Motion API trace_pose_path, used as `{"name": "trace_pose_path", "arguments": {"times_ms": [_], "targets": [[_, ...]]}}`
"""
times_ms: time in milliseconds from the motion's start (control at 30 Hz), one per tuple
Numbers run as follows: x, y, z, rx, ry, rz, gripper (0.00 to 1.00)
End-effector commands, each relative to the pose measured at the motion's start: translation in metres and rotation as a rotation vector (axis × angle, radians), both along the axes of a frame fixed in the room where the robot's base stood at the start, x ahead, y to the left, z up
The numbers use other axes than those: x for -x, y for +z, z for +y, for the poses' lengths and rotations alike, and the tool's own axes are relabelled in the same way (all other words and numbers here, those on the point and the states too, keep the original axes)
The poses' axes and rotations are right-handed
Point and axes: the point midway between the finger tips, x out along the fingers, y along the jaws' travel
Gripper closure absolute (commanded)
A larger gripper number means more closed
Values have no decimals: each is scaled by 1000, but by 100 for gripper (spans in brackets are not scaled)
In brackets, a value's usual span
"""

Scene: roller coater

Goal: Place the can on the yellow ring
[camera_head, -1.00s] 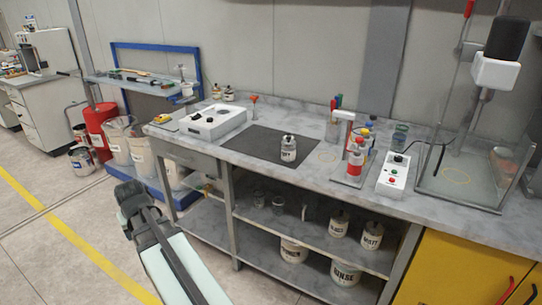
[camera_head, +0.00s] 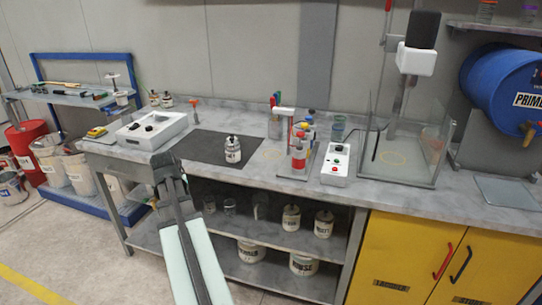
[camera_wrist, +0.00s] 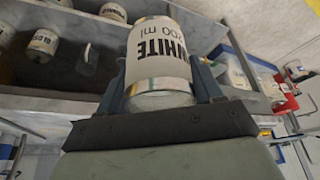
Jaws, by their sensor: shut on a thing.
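My gripper (camera_head: 164,166) shows from behind at the bench's left front corner, before the drawer. In the wrist view, the gripper (camera_wrist: 162,85) is shut on a white can (camera_wrist: 158,45) labelled "WHITE 400 ml", which sits between its dark fingers. In the head view I cannot make out this held can behind the gripper. A thin yellow ring (camera_head: 393,162) lies on the bench inside the glass-walled enclosure, well right of the gripper.
Another labelled can (camera_head: 233,150) stands on the dark mat (camera_head: 205,148). A bottle rack (camera_head: 299,155), a button box (camera_head: 336,168) and the enclosure's glass walls (camera_head: 438,150) stand farther right. A white control box (camera_head: 150,131) is at the left. The shelf below holds several cans.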

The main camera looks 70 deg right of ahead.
Motion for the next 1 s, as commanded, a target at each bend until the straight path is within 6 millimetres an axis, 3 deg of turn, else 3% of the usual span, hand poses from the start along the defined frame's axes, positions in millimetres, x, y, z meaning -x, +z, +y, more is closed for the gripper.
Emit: {"name": "trace_pose_path", "arguments": {"times_ms": [100, 400, 700, 1000], "targets": [[31, 4, -33, 0, -134, 1, 72], [121, 16, -100, 1, -621, 3, 72], [174, 25, -121, 1, -1137, 3, 72], [200, 32, -118, 0, -1632, 3, 72]]}}
